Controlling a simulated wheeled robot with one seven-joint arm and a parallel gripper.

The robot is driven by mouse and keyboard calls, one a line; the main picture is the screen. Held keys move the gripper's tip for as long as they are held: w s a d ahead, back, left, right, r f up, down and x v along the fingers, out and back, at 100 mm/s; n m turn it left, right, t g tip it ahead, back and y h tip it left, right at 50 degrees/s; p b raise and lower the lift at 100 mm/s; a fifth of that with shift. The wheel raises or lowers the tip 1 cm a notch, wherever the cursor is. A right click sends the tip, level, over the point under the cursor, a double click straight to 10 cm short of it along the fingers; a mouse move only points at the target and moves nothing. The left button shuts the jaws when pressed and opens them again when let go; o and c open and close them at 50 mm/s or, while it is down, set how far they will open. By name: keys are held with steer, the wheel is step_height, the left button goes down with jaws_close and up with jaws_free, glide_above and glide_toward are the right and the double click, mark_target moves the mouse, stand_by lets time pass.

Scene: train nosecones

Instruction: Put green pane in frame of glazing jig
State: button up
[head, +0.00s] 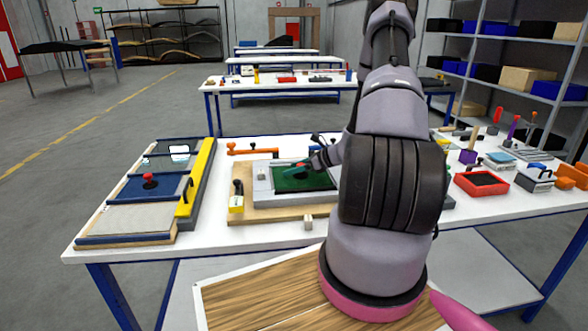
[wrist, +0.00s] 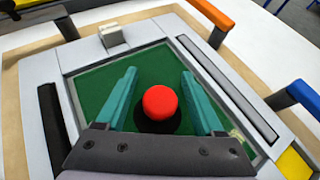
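The green pane (wrist: 135,125) lies inside the light grey frame (wrist: 215,70) of the glazing jig; I cannot tell whether it is fully seated. In the head view the green pane (head: 300,184) also shows within the frame on the wooden jig base (head: 275,215). A red knob (wrist: 160,103) on a dark round base stands on the pane. My gripper (wrist: 159,74) has teal fingers, one on each side of the knob with a gap on both sides. It also shows in the head view (head: 305,166), where my arm hides the jig's right part.
Orange-handled (head: 252,149) and yellow (head: 236,198) clamps stand around the jig. At left is a rack with a yellow rail (head: 197,185), holding a blue pane (head: 140,189) with a red knob. A red tray (head: 481,186) and tools lie at right.

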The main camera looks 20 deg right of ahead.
steer(key=shift+d+r, duration=0.1)
steer(key=shift+r, duration=0.1)
steer(key=v, duration=1.1)
steer(key=shift+s+d+r, duration=0.15)
steer(key=shift+s+d, duration=0.1)
steer(key=s+a+r+n+g, duration=0.3)
steer(key=a+r+n, duration=0.45)
steer(key=r, duration=0.25)
steer(key=s+a+r+n+g, duration=0.25)
steer(key=a+r+n, duration=0.35)
steer(key=a+r, duration=0.3)
steer(key=s+a+r+n+t+h, duration=0.3)
steer(key=s+r+n, duration=0.7)
steer(key=s+r, duration=0.4)
steer(key=s+a+h, duration=0.1)
steer(key=h, duration=0.1)
steer(key=shift+s+r+h, duration=0.25)
steer(key=shift+s+h, duration=0.1)
steer(key=shift+h, duration=0.05)
